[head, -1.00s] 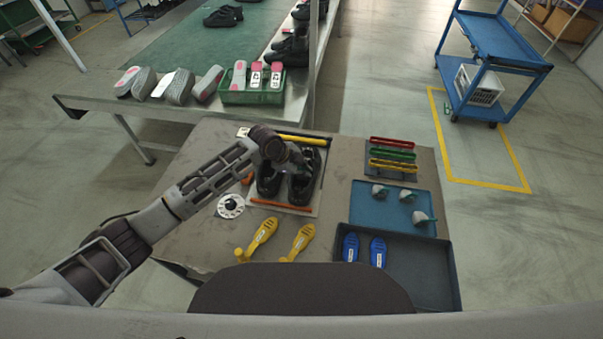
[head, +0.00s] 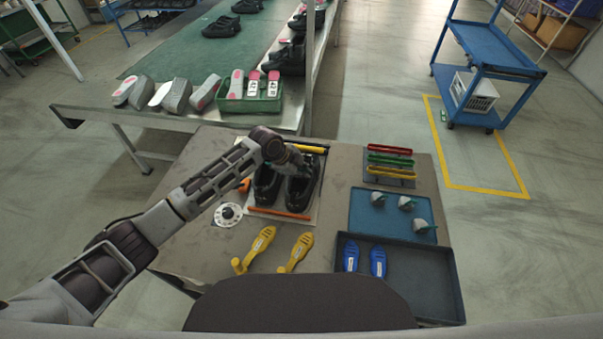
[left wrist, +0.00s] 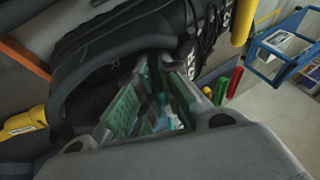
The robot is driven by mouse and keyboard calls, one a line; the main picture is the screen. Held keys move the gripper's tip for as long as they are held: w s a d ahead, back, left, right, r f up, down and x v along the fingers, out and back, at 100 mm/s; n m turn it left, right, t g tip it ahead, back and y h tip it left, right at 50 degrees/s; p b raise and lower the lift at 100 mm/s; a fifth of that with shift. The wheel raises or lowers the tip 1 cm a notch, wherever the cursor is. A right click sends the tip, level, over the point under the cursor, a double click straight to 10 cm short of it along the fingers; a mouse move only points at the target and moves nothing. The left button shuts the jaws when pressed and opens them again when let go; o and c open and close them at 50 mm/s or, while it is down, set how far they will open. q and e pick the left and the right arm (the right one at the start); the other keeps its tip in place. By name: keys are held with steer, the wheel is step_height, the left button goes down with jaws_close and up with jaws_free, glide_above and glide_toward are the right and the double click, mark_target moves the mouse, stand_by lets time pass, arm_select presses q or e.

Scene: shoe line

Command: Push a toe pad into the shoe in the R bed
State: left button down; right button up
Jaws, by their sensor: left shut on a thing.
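Two black shoes sit side by side on the light fixture plate (head: 283,214), the left one (head: 266,186) and the right one (head: 300,190) in the right-hand bed. My left gripper (head: 298,161) is at the far end of the right shoe. In the left wrist view its green-lined fingers (left wrist: 152,108) reach into the opening of a black shoe (left wrist: 95,70). They are shut on a pale bluish piece, apparently a toe pad (left wrist: 162,122), mostly hidden between fingers and shoe. Grey-green toe pads (head: 406,203) lie on the blue mat (head: 365,225). My right gripper is out of view.
An orange bar (head: 279,213) and a yellow bar (head: 311,149) border the fixture. Yellow shoe forms (head: 262,241) lie in front. A dark tray (head: 425,280) holds blue forms (head: 378,262). Coloured bars (head: 390,160) stand at the back right. A white disc (head: 228,214) lies left.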

arm_select(q)
steer(key=c, duration=1.5)
jaws_free()
steer(key=shift+r, duration=0.1)
steer(key=shift+s+a+r+p, duration=0.1)
steer(key=shift+s+a+p, duration=0.05)
steer(key=shift+s+p, duration=0.3)
steer(key=shift+s+p, duration=0.1)
steer(key=shift+p, duration=0.2)
steer(key=shift+s+a+r+p, duration=0.1)
steer(key=shift+s+r+p, duration=0.05)
steer(key=shift+s+p, duration=0.2)
steer(key=shift+s, duration=0.15)
